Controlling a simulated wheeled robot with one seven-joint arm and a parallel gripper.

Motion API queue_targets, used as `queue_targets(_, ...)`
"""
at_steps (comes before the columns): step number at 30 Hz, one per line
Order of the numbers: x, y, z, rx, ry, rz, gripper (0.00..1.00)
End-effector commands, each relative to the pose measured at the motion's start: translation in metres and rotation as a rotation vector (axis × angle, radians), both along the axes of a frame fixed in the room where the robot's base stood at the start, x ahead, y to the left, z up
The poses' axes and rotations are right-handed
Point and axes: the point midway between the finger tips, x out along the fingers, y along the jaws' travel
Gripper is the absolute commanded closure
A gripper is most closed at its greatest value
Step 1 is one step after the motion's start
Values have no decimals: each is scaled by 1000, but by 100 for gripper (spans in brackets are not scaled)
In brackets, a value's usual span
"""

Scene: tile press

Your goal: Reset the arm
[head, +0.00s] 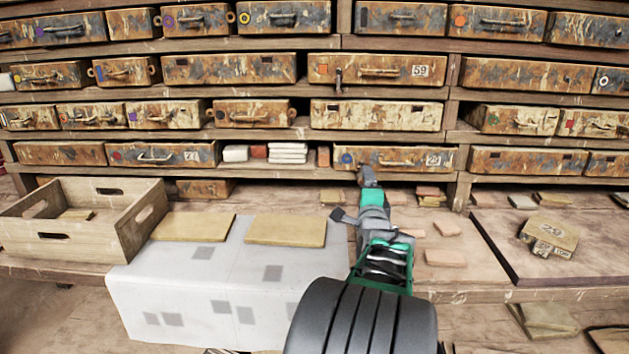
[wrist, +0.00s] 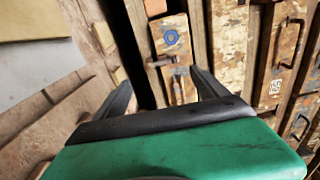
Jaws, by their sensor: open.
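My gripper (head: 367,178) is at the end of my outstretched arm, just in front of the lower middle drawer (head: 400,158), which has a blue ring mark and a "29" label. In the wrist view my gripper (wrist: 160,80) is open, its two dark fingers spread with nothing held between them. The front of the blue-ringed drawer (wrist: 172,40) and its handle (wrist: 161,62) show beyond and between the fingers. Whether a finger touches the drawer cannot be told.
Shelves of rusty drawers (head: 230,69) fill the back. An open wooden crate (head: 137,235) stands at left beside a white cloth (head: 205,285) with two yellowish boards (head: 285,229). Pinkish tiles (head: 446,258) lie right of my arm.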

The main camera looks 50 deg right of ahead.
Motion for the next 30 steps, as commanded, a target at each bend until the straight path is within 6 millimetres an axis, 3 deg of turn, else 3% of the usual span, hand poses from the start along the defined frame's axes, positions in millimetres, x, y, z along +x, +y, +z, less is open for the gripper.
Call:
queue_targets(2, 4, 4, 1, -1, 13, 9, 17)
queue_targets(5, 29, 31, 2, -9, 109, 72, 17)
queue_targets(8, 69, 92, 0, -43, 314, 206, 17)
queue_targets(10, 94, 150, -7, -91, 499, 339, 17)
queue_targets(14, 107, 264, -21, -228, 840, 620, 17)
queue_targets(15, 104, 299, -25, -284, 940, 716, 17)
queue_targets(17, 90, 350, -30, -379, 1087, 871, 17)
queue_targets(18, 76, 383, -33, -449, 1180, 980, 17)
queue_targets(21, 30, 451, -40, -634, 1387, 1250, 17)
queue_targets(25, -27, 499, -44, -828, 1549, 1520, 17)
queue_targets(27, -45, 509, -47, -886, 1591, 1600, 17)
queue_targets(30, -53, 513, -50, -912, 1609, 1638, 17)
